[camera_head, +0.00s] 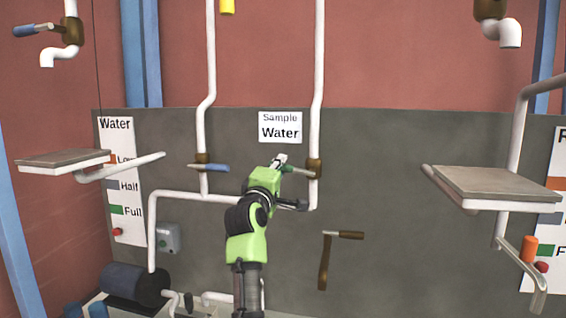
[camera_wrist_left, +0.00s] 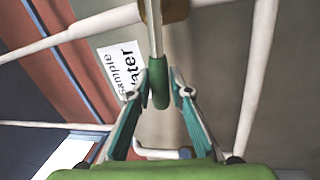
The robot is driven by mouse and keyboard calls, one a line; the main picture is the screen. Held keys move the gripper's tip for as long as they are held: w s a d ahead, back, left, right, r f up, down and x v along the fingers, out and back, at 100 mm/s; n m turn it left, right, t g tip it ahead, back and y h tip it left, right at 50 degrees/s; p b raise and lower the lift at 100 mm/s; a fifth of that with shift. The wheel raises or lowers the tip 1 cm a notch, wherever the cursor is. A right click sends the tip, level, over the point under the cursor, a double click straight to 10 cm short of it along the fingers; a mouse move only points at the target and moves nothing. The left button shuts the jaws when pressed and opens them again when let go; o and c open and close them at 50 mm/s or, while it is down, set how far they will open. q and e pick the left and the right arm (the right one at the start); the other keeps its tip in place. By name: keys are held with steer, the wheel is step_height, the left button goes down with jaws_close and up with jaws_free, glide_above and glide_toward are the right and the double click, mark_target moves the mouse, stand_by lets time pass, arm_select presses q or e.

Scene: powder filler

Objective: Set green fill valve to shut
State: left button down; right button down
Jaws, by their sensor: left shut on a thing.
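The green fill valve is on the right white pipe under the "Sample Water" sign. Its brown body (camera_head: 314,167) sits on the pipe, and its handle (camera_head: 299,170) points left from it, close to horizontal. In the left wrist view the green handle grip (camera_wrist_left: 159,86) lies between my two fingertips. My left gripper (camera_head: 281,162) is shut on this handle, near its free end; it also shows in the left wrist view (camera_wrist_left: 160,92). My gripper hides part of the handle in the head view. My right gripper is not in view.
A blue-handled valve (camera_head: 209,168) is on the left white pipe, close to my gripper. A brown crank lever (camera_head: 325,258) is on the wall at lower right. Shelves stick out at the left (camera_head: 80,159) and right (camera_head: 495,186).

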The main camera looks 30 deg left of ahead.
arm_select(q)
steer(key=shift+f+n+y, duration=0.4)
steer(key=shift+f+n, duration=0.35)
steer(key=shift+n, duration=0.35)
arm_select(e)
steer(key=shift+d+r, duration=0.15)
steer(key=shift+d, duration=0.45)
arm_select(q)
steer(key=shift+f, duration=0.1)
steer(key=c, duration=1.8)
jaws_free()
steer(key=shift+a, duration=0.1)
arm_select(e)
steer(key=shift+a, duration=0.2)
arm_select(q)
steer(key=v, duration=1.2)
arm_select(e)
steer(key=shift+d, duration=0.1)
